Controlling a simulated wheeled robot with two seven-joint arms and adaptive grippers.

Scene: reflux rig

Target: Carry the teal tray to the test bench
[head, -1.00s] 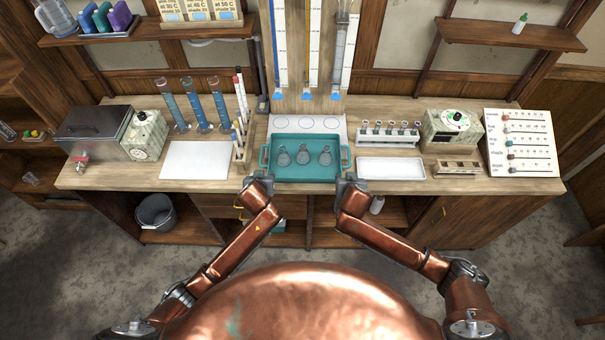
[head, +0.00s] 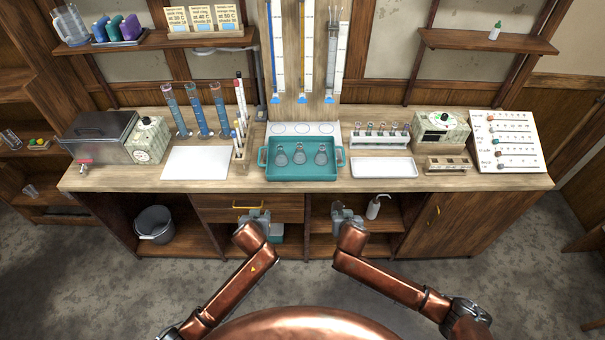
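The teal tray (head: 303,174) sits on the wooden bench (head: 222,184), in front of a white panel with circles. Several grey glass flasks (head: 299,155) stand in it. The tray has a handle at each side. My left gripper (head: 258,216) is below and in front of the bench's front edge, apart from the tray. My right gripper (head: 342,210) is at about the same height to the right, also apart from the tray. Both appear empty; their fingers are too small to tell whether they are open.
A white mat (head: 195,163) lies left of the tray and a white shallow tray (head: 384,168) right of it. A vial rack (head: 380,136), a test-tube rack (head: 241,146) and blue cylinders (head: 198,110) stand nearby. Open shelves with a bucket (head: 155,224) are below.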

